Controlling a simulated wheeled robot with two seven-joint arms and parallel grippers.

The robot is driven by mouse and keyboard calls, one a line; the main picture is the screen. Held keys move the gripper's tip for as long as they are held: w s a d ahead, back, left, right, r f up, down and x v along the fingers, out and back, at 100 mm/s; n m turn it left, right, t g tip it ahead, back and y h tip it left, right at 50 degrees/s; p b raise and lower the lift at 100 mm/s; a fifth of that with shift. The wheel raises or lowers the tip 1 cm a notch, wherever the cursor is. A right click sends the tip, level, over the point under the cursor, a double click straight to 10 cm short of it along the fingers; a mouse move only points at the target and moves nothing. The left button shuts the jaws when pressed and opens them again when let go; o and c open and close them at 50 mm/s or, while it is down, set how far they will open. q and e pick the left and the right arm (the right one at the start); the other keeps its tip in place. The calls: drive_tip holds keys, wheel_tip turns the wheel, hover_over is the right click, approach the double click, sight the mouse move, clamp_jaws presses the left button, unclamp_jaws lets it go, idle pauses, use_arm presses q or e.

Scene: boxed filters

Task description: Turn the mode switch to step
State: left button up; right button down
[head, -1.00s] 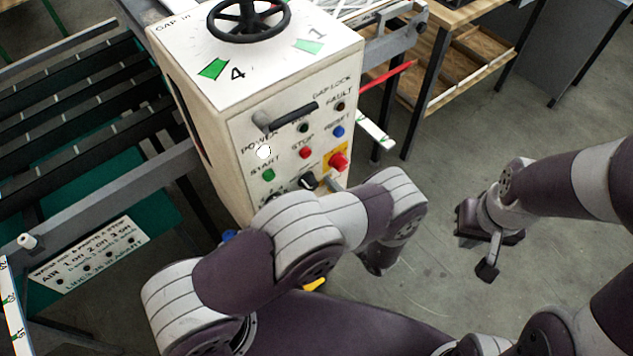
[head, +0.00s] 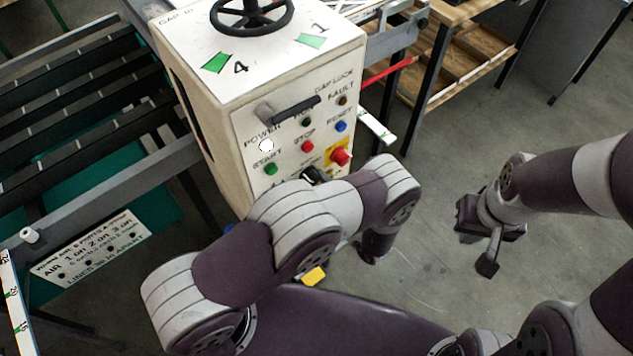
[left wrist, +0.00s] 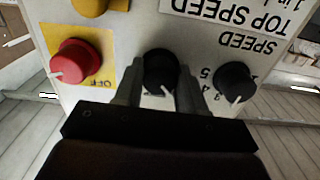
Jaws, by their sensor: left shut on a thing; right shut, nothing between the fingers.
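The mode switch (left wrist: 158,68) is a black round knob with a white pointer line, on the pale front panel of the control box. In the left wrist view its pointer points down and slightly right; its position labels are hidden. My left gripper (left wrist: 160,90) is shut on it, with one finger on each side. In the head view a black knob (head: 315,175) shows just above my left arm, which hides the left fingers and the lower panel. My right gripper (head: 488,252) is shut and empty, over the floor at the right.
A red knob (left wrist: 75,62) on a yellow plate and a black speed dial (left wrist: 234,84) flank the switch closely. Coloured buttons and a black handle (head: 290,108) are higher on the control box (head: 215,145). A roller conveyor (head: 80,115) stands left; floor at right is free.

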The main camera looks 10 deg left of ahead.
use_arm(q)
drive_tip(key=m+b, duration=0.2)
drive_tip(key=m, duration=0.1)
drive_tip(key=m+b, duration=0.1)
drive_tip(key=m, duration=0.1)
drive_tip(key=shift+m, duration=0.3)
drive_tip(key=shift+r+m+b, duration=0.15)
drive_tip(key=shift+m+b, duration=0.5)
drive_tip(key=shift+m, duration=0.75)
drive_tip(key=o, duration=1.1)
drive_tip(key=shift+c, duration=0.2)
